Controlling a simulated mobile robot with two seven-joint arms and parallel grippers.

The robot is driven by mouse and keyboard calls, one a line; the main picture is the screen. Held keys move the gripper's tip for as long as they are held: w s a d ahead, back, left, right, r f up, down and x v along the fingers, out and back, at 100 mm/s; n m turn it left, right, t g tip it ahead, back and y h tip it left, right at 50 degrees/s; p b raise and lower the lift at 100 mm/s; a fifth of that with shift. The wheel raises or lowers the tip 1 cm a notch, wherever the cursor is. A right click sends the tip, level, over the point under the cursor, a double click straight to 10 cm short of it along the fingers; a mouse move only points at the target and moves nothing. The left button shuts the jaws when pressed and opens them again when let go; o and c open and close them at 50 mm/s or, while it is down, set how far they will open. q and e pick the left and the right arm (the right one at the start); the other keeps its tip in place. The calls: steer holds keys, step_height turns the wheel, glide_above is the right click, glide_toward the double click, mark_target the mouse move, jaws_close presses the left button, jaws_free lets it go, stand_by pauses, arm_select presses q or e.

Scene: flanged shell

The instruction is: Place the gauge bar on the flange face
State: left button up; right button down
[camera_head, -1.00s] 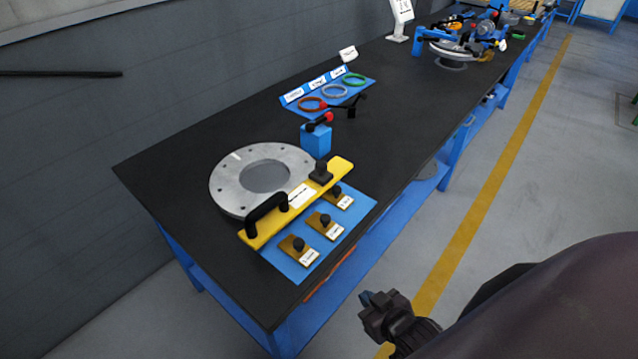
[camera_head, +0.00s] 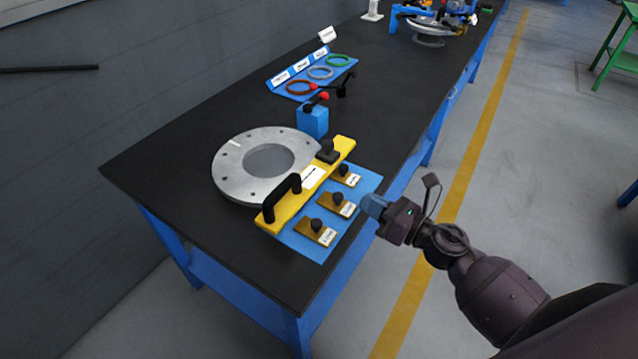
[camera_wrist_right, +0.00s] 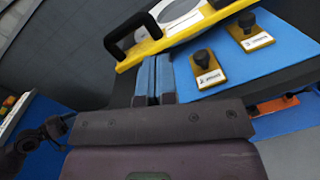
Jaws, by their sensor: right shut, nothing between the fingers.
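The yellow gauge bar (camera_head: 311,182), with a black handle and a black knob, lies beside the grey flange ring (camera_head: 232,181), along its near right edge. It also shows in the right wrist view (camera_wrist_right: 150,48). In the head view it overlaps the ring's edge; I cannot tell whether it rests on the ring. My right gripper (camera_head: 371,205) is at the table's front edge, right of the bar and apart from it. Its blue fingers are together and empty, also in the right wrist view (camera_wrist_right: 154,78). My left gripper is not in view.
A blue mat (camera_head: 357,187) holds several brass blocks with black knobs. Behind the ring stand a blue block (camera_head: 312,122) with a red-tipped lever and a blue board (camera_head: 286,94) with coloured rings. The black tabletop (camera_head: 170,170) left of the ring is clear.

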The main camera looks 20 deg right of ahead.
steer(key=a+n+g, duration=0.1)
steer(key=n, duration=0.3)
steer(key=y+p, duration=0.1)
steer(key=p, duration=0.1)
glide_toward(302, 179)
steer(key=shift+n, duration=0.4)
steer(key=x, duration=0.6)
steer(key=shift+r, duration=0.15)
steer(key=shift+w+a, duration=0.4)
steer(key=shift+w, duration=0.15)
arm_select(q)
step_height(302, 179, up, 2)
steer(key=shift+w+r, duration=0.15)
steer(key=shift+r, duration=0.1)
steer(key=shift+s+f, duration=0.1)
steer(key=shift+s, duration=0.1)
arm_select(e)
steer(key=shift+w+a, duration=0.1)
steer(key=shift+w, duration=0.05)
